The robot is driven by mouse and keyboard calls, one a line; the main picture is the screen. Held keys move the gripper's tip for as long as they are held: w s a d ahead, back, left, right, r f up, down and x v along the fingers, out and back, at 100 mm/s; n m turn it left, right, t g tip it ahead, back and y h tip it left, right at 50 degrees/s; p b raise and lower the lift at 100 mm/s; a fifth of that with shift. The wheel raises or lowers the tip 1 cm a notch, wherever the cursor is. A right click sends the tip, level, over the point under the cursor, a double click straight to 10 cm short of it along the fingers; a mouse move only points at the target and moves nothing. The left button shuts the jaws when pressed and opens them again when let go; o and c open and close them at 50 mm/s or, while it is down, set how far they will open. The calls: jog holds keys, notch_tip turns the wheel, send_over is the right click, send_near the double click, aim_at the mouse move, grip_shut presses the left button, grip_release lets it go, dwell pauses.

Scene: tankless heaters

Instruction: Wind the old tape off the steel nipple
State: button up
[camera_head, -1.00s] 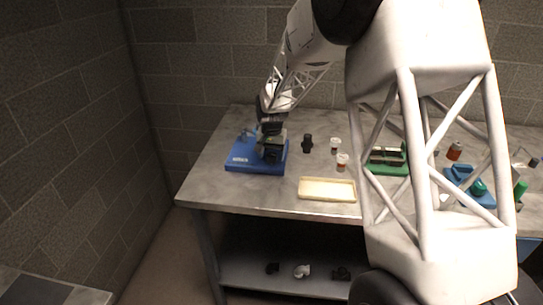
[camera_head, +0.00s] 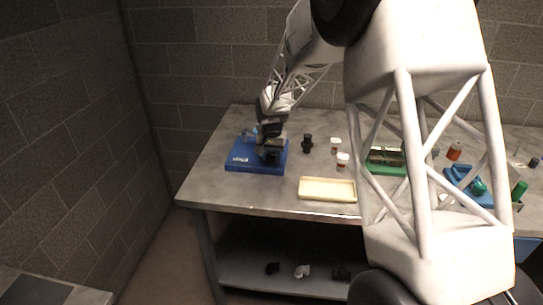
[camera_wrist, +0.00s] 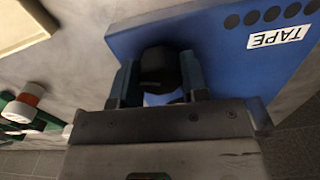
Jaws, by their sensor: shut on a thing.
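The blue board (camera_head: 240,166) lies on the left part of the bench. It also fills the upper right of the wrist view (camera_wrist: 215,40), with a white TAPE label (camera_wrist: 278,37) and a row of dark holes. My gripper (camera_head: 270,155) is low over the board's right half. In the wrist view, my gripper (camera_wrist: 158,78) has its two blue fingers on either side of a dark rounded piece (camera_wrist: 160,67), shut on it. A pale patch shows just below that piece. I cannot make out the nipple's steel or separate tape from it; the fingers and dark piece hide the detail.
A cream tray (camera_head: 327,190) lies at the bench's front edge. A black fitting (camera_head: 307,144) and two white-capped jars (camera_head: 342,159) stand right of the board. A green holder (camera_head: 386,168) is further right, partly behind my arm. Bare bench lies between board and tray.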

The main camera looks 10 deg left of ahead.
aim_at(272, 154)
jog(key=n, duration=0.9)
jog(key=shift+n, duration=0.3)
dwell(0.4)
jog(key=o, duration=0.9)
jog(key=shift+o, duration=0.2)
jog(key=shift+r, duration=0.1)
jog(key=shift+r, duration=3.85)
